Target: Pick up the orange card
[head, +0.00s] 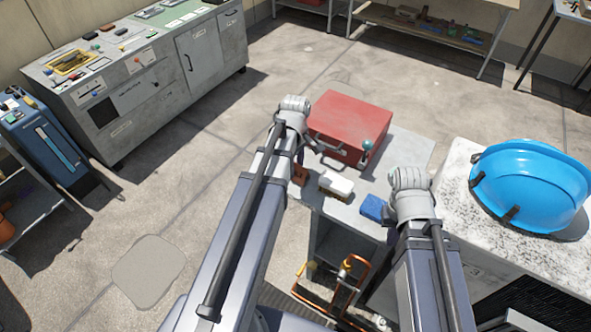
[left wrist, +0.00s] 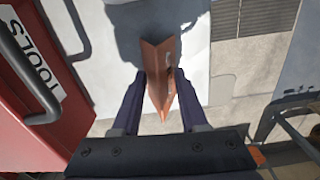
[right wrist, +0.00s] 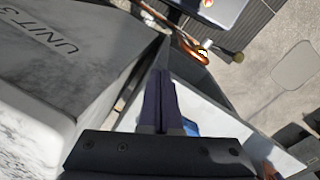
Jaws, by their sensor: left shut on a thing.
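The orange card (left wrist: 158,72) shows in the left wrist view as an orange-brown piece with a crease down its middle. It stands between the two fingers of my left gripper (left wrist: 160,82), which are closed on its sides. In the head view the card (head: 300,174) is a small brown patch just below my left gripper (head: 299,160), at the left edge of the grey worktop (head: 405,150). My right gripper (right wrist: 166,78) has its fingers together with nothing seen between them.
A red toolbox (head: 350,122), a white-topped brush (head: 336,184) and a blue block (head: 373,207) are on the worktop. A blue hard hat (head: 530,185) lies on the pale unit at right. Copper pipework (head: 345,270) is below.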

